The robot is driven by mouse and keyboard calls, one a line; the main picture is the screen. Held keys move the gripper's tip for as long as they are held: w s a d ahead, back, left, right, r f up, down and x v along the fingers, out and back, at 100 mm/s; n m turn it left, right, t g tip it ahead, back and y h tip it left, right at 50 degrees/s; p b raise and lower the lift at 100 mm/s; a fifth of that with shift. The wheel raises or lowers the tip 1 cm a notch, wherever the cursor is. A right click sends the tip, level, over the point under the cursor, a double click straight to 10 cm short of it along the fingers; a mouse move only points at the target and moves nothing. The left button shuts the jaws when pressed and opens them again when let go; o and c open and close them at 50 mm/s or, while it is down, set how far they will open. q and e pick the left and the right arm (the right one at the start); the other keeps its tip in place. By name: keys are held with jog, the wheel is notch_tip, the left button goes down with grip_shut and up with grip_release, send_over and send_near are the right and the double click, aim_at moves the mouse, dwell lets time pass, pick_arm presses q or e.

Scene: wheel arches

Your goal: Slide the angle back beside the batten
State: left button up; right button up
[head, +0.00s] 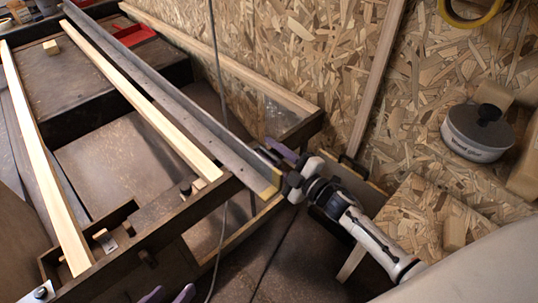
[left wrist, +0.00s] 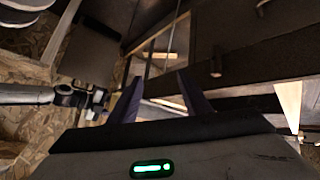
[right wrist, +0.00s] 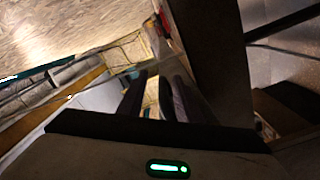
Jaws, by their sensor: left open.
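The angle (head: 170,96) is a long grey metal bar with a yellowish near end. It runs from the upper left to the middle of the head view. The batten (head: 150,105), a pale wood strip, lies roughly parallel on its left, with a gap between them. My right gripper (head: 276,157) is at the angle's near end, on its right side. Its fingers also show in the right wrist view (right wrist: 152,98), apart, but whether they hold the angle is unclear. My left gripper (head: 168,294) is open at the bottom edge; its empty fingers show in the left wrist view (left wrist: 158,95).
A second pale strip (head: 38,150) lies on the left of the dark frame (head: 190,222). A chipboard wall (head: 290,50) stands behind. A thin cable hangs near the angle.

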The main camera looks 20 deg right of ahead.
pick_arm(q)
jog(key=shift+f, duration=0.2)
pick_arm(e)
jog(key=shift+a, duration=0.15)
jog(key=shift+s, duration=0.25)
pick_arm(q)
jog(key=a+p, duration=0.1)
jog(key=f+y+p, duration=0.1)
jog(key=shift+s+a+p, duration=0.35)
jog(key=shift+p, duration=0.05)
pick_arm(e)
jog(key=v, duration=1)
jog(key=shift+w+f, duration=0.1)
